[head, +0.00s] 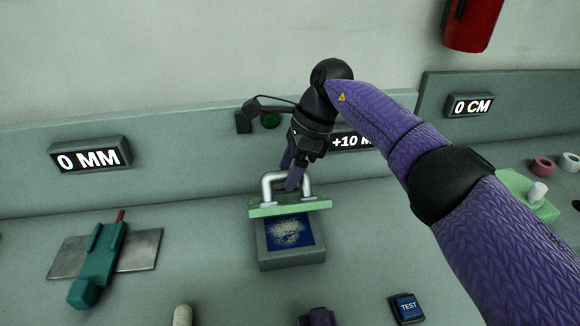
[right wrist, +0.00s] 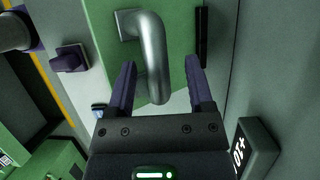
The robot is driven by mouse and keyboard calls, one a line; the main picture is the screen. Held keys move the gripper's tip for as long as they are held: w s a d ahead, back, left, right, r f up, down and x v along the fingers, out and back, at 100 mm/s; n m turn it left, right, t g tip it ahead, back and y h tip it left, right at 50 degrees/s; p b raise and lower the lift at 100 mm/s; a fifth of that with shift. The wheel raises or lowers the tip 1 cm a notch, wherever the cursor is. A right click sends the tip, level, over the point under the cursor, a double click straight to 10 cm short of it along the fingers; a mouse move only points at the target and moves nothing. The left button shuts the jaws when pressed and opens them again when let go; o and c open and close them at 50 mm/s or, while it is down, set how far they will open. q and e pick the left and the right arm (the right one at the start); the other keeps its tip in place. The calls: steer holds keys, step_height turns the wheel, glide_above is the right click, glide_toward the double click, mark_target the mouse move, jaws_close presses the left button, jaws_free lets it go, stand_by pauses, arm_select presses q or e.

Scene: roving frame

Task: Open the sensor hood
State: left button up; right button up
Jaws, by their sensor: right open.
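The sensor hood is a green lid (head: 288,208) with a silver U-shaped handle (head: 287,179). It sits tilted up at the back of a grey box (head: 291,258), and a blue square sensor with a pale speckled patch (head: 289,231) shows below it. My right gripper (head: 290,174) is at the handle, reaching down from behind. In the right wrist view the handle (right wrist: 154,60) lies between the two open purple fingers, with gaps on both sides. The green lid (right wrist: 178,20) fills the area behind it. My left gripper is not in view.
A blue TEST button (head: 407,307) and a purple knob (head: 318,317) stand in front of the box. A teal tool on a metal plate (head: 140,250) lies left. A green block with a white peg (head: 528,195) is right. Display signs line the back ledge.

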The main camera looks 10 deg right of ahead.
steer(key=shift+r, duration=0.1)
steer(key=p+v, duration=0.1)
steer(key=v, duration=0.8)
steer(key=shift+r, duration=0.35)
steer(key=shift+d, duration=0.15)
